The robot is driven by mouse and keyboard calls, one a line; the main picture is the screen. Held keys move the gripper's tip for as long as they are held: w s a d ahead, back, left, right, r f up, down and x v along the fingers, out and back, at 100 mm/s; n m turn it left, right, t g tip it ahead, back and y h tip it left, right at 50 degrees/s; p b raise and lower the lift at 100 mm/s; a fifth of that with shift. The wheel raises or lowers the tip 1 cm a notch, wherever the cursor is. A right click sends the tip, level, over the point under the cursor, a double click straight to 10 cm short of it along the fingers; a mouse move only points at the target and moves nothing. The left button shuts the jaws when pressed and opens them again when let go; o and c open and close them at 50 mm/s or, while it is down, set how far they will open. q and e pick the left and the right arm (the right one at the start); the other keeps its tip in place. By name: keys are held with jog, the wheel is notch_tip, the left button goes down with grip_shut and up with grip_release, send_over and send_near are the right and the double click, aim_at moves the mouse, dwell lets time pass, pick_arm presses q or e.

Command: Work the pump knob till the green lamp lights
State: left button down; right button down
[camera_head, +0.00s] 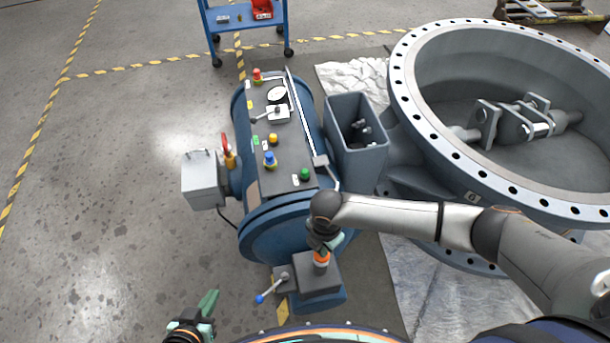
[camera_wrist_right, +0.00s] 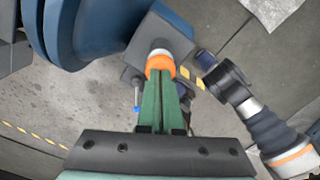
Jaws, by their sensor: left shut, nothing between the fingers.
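The orange pump knob (camera_head: 321,258) stands on a grey box (camera_head: 318,276) at the front of the blue cylinder. It also shows in the right wrist view (camera_wrist_right: 160,63). My right gripper (camera_wrist_right: 162,76) has its green fingers close together, side by side, with the tips at the knob. They do not visibly straddle it; whether they touch is unclear. A green lamp (camera_head: 305,174) sits at the near right corner of the dark panel and looks dark green, with no clear glow. My left gripper (camera_head: 211,297) is shut and empty over the floor at lower left.
A lever with a blue tip (camera_head: 260,299) is beside the grey box. A grey bin (camera_head: 357,167) and a large flanged valve (camera_head: 425,125) stand right. Floor at left is clear.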

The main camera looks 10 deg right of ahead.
notch_tip(320, 180, up, 3)
jog(key=p, duration=0.4)
jog(key=shift+r, duration=0.15)
dwell(0.8)
jog(key=shift+f+b, duration=1.3)
jog(key=shift+f, duration=0.45)
jog(key=shift+r, duration=0.2)
notch_tip(320, 180, up, 3)
jog(key=p, duration=0.4)
